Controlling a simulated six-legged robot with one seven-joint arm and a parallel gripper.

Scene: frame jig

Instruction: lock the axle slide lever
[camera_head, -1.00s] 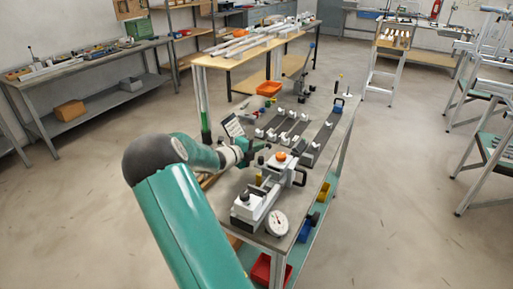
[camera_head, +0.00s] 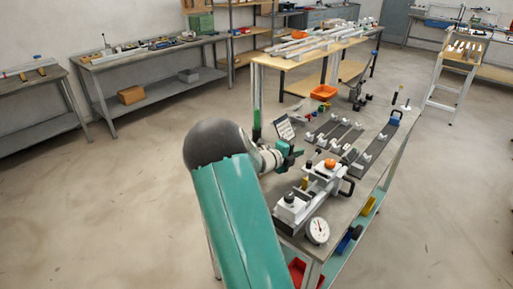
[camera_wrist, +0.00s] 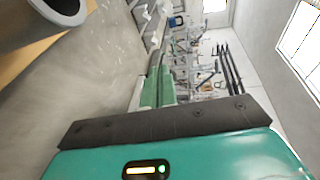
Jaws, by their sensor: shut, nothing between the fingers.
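The slide fixture (camera_head: 312,192), a grey and white block unit on a dark rail, sits on the near end of the bench. An orange knob (camera_head: 330,163) tops its carriage. A black handle (camera_head: 347,187) sticks out at its right side; I cannot tell whether this is the axle slide lever, or whether it is locked. My gripper (camera_head: 297,154) is shut and empty, left of the fixture and apart from the knob. In the wrist view, my gripper's green fingers (camera_wrist: 158,88) are together; the fixture cannot be made out there.
A round dial gauge (camera_head: 317,231) stands at the bench's near end. Dark rails with clamps (camera_head: 340,135) lie behind the fixture. A tilted panel (camera_head: 285,130) stands close behind my gripper. An orange tray (camera_head: 323,92) is at the far end. Floor right of the bench is clear.

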